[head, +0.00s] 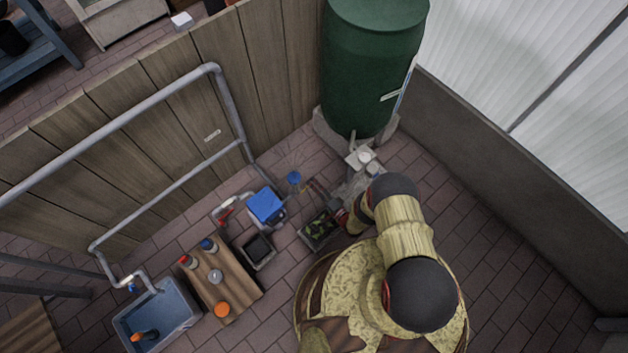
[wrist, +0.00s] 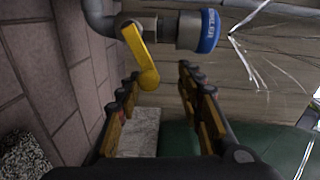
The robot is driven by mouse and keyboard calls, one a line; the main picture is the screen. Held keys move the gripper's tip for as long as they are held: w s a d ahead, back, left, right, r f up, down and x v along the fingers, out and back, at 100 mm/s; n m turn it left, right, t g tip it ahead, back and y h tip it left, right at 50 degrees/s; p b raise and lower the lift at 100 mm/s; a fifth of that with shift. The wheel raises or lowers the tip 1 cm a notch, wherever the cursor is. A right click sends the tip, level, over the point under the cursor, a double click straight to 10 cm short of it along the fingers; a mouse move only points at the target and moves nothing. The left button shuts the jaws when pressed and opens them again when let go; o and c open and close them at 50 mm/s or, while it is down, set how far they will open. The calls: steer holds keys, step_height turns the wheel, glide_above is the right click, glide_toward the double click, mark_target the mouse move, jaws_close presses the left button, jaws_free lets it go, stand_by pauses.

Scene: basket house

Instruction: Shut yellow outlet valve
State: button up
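The yellow outlet valve's lever (wrist: 141,55) shows in the wrist view on a grey pipe fitting, slanting down and right from its pivot. Beside it is a blue-ringed outlet (wrist: 207,31), with thin bright streaks like spray leaving it to the right. My gripper (wrist: 160,76) is open, and the lever's free end appears between its fingertips. I cannot tell whether they touch. In the head view, my gripper (head: 316,187) is close to the blue ring (head: 294,178); I cannot make out the yellow lever there.
A green tank (head: 372,65) stands at the back beside a plank fence (head: 180,95) with grey pipes (head: 150,103). A blue box (head: 265,206), a black tray (head: 258,251), a planter (head: 320,230) and a wooden bench (head: 232,288) crowd the left. Paving at right is clear.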

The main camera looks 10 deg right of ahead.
steer(key=shift+r, duration=3.75)
steer(key=shift+c, duration=0.3)
